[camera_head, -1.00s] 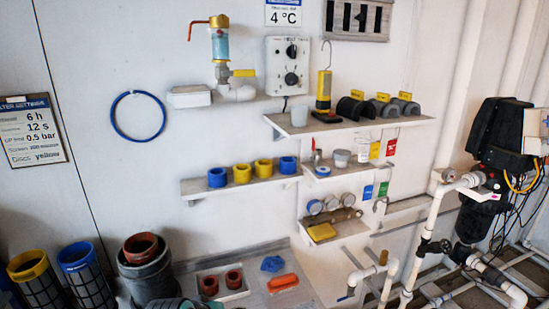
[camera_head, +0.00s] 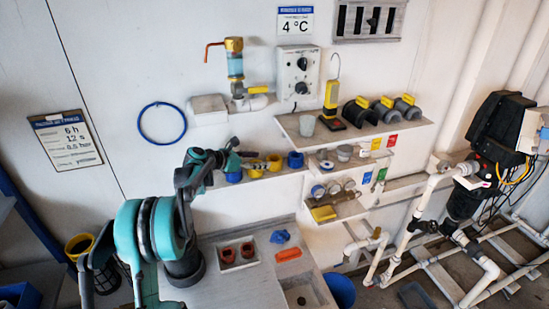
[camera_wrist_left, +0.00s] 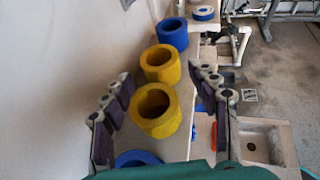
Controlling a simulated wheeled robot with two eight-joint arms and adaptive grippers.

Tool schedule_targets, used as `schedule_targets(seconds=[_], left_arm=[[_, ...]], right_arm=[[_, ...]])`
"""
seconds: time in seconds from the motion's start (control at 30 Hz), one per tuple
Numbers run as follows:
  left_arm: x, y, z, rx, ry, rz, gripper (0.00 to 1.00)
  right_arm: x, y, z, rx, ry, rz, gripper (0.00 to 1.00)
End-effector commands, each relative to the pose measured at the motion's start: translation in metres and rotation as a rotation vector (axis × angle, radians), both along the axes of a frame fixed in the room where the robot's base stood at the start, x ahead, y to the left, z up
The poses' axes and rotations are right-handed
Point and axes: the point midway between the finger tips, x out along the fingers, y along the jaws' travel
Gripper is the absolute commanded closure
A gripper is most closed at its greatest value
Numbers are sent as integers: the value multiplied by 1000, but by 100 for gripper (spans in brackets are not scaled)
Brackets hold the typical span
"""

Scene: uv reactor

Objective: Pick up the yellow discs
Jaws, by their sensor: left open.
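Two yellow discs, thick and ring-shaped with open centres, sit in a row on the narrow wall shelf between two blue rings. My left gripper (camera_wrist_left: 161,78) is open and empty, at the left part of the shelf; contact with a disc cannot be told. My right gripper is not in view.
A blue ring (camera_head: 295,160) ends the row at right; another blue ring (camera_wrist_left: 137,159) is at the wrist view's bottom. Higher right is a shelf with a yellow lamp (camera_head: 331,97).

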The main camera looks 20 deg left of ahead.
Motion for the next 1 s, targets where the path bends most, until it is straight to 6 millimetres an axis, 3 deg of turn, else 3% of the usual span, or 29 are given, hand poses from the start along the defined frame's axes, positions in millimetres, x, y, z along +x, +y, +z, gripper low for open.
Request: schedule_targets(seconds=[0.53, 0.87, 1.0], left_arm=[[51, -39, -27, -10, 2, 2, 40], [57, -43, -30, -8, 3, 3, 40], [57, -43, -30, -8, 3, 3, 77]], right_arm=[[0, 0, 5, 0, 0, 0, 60], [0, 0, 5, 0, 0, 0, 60], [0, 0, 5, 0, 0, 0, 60]])
